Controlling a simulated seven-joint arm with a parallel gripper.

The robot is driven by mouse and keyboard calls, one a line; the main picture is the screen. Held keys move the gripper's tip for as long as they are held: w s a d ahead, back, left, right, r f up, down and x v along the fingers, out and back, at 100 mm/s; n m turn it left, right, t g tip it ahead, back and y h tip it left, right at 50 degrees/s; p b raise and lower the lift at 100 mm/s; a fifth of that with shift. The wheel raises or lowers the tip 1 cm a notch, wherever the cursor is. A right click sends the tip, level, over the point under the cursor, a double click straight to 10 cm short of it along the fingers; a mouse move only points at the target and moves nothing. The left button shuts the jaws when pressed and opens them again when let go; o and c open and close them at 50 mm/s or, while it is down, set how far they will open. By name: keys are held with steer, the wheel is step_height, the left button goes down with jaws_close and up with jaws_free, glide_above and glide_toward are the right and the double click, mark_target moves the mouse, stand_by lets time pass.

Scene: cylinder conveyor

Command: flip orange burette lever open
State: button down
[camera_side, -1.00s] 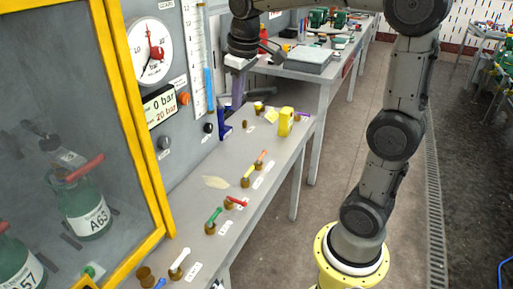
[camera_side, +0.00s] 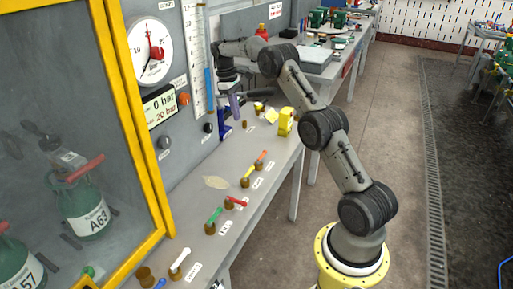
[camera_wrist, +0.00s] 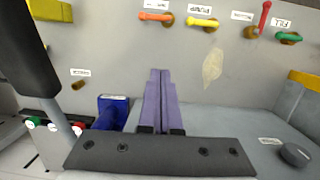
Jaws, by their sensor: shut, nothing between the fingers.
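The orange lever (camera_side: 261,157) stands on a brown knob on the grey bench beside the wall panel. In the wrist view the orange lever (camera_wrist: 155,17) is near the top edge, with a small white label above it. My gripper (camera_side: 236,116) is over the far left part of the bench, behind the orange lever and apart from it. In the wrist view its purple fingers (camera_wrist: 160,72) are together, with nothing between them, pointing towards the orange lever across bare bench.
Beside the orange lever are a yellow lever (camera_wrist: 203,22), a red lever (camera_wrist: 265,17) and a green lever (camera_wrist: 289,37). A blue block (camera_wrist: 113,108) stands close to my fingers. A yellow block (camera_side: 286,121) is at the bench's right edge. A white lever (camera_side: 180,259) is nearer.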

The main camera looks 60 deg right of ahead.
mark_target(261, 157)
steer(key=shift+g, duration=0.3)
steer(key=d+f, duration=0.1)
steer(key=f, duration=0.1)
steer(key=d+f, duration=0.2)
steer(key=shift+s, duration=0.15)
steer(key=shift+f, duration=0.1)
steer(key=x, duration=1)
steer(key=shift+s+a+f, duration=0.1)
steer(key=shift+s+a, duration=0.05)
steer(key=shift+s, duration=0.95)
steer(key=shift+s+f, duration=0.15)
steer(key=shift+s, duration=0.3)
steer(key=shift+s+f, duration=0.15)
steer(key=shift+s, duration=0.35)
